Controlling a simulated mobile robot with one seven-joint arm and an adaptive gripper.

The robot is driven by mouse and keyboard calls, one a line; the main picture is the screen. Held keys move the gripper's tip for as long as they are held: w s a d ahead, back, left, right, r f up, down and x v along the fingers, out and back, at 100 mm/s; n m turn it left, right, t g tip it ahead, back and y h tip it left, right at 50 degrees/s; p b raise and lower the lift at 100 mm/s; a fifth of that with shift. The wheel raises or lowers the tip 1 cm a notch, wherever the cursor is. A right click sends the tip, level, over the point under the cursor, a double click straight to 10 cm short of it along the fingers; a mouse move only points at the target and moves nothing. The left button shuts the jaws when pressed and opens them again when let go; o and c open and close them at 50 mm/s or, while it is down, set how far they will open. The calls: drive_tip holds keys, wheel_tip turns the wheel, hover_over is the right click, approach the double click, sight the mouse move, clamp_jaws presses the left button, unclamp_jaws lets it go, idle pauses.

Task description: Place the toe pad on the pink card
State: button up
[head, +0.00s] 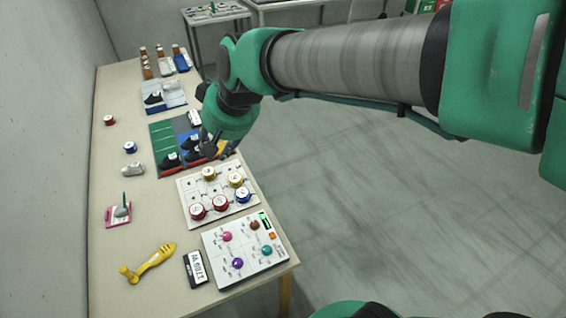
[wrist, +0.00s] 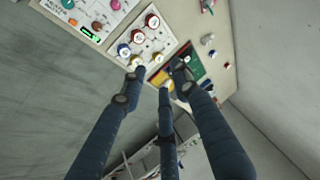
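The pink card (head: 109,222) lies on the left part of the table, with a small grey piece and an upright green stick on it. It shows partly at the top edge of the wrist view (wrist: 207,5). I cannot tell for sure which thing is the toe pad. Several small dark pieces (head: 171,160) lie on a board with coloured sections (head: 164,138). My gripper (head: 213,148) is over the right side of this board. The fingers hide part of the board.
A white board with red, yellow and blue spools (head: 220,190) and a panel with coloured knobs (head: 246,249) stand nearer. A yellow foot-like form (head: 150,262), a black label block (head: 196,269), a grey shoe (head: 133,168) and loose spools (head: 130,147) lie on the table's left side.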

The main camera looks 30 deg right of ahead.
drive_tip(key=s+d+h, duration=0.1)
drive_tip(key=s+d, duration=0.4)
drive_tip(key=s, duration=0.4)
drive_tip(key=s+d+h, duration=0.1)
drive_tip(key=s+d, duration=0.5)
drive_tip(key=s, duration=0.4)
drive_tip(key=shift+d+m+h, duration=0.25)
drive_tip(key=shift+m+h, duration=0.05)
drive_tip(key=shift+m, duration=0.1)
